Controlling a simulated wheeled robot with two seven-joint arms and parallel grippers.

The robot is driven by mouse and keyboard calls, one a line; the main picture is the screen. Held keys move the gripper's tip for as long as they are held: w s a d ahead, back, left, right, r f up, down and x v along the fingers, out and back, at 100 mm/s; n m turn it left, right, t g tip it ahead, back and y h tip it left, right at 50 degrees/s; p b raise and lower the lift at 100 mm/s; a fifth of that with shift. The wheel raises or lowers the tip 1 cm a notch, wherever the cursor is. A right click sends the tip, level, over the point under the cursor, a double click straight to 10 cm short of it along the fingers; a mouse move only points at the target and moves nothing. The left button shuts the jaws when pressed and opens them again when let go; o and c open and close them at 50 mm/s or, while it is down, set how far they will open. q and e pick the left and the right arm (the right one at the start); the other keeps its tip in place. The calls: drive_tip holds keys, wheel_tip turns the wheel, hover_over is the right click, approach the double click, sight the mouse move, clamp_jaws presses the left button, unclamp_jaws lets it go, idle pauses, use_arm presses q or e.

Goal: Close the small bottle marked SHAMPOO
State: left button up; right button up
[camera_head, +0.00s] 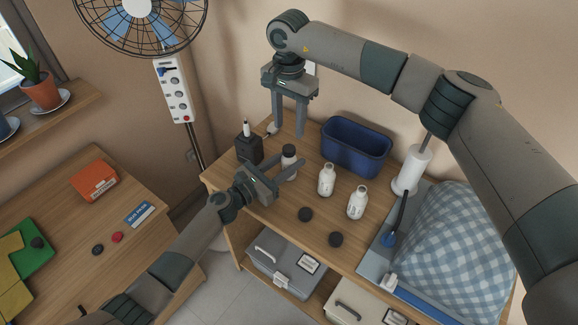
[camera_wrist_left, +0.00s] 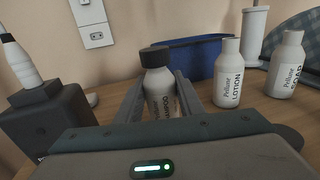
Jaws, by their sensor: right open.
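The small white bottle with a dark cap on its top (camera_head: 289,163) stands upright on the wooden table. It also shows in the left wrist view (camera_wrist_left: 159,88), where its partly covered label reads like SHAMPOO. I cannot tell whether the cap is tight. My left gripper (camera_head: 284,176) comes in low from the left, with its fingers on either side of the bottle's body, shut on it. My right gripper (camera_head: 289,130) points down, open and empty, above the table behind the bottle and apart from it.
Uncapped white bottles marked LOTION (camera_wrist_left: 228,75) and SOAP (camera_wrist_left: 288,66) stand to the right. Two loose dark caps (camera_head: 305,214) (camera_head: 336,239) lie in front. A blue bin (camera_head: 356,148) stands behind, and a black holder (camera_head: 249,150) with a white-topped item is at the left.

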sight(289, 148)
drive_tip(key=shift+n, duration=0.3)
drive_tip(key=n, duration=0.8)
drive_tip(key=shift+f, duration=0.15)
idle(0.3)
drive_tip(key=shift+f, duration=3.9)
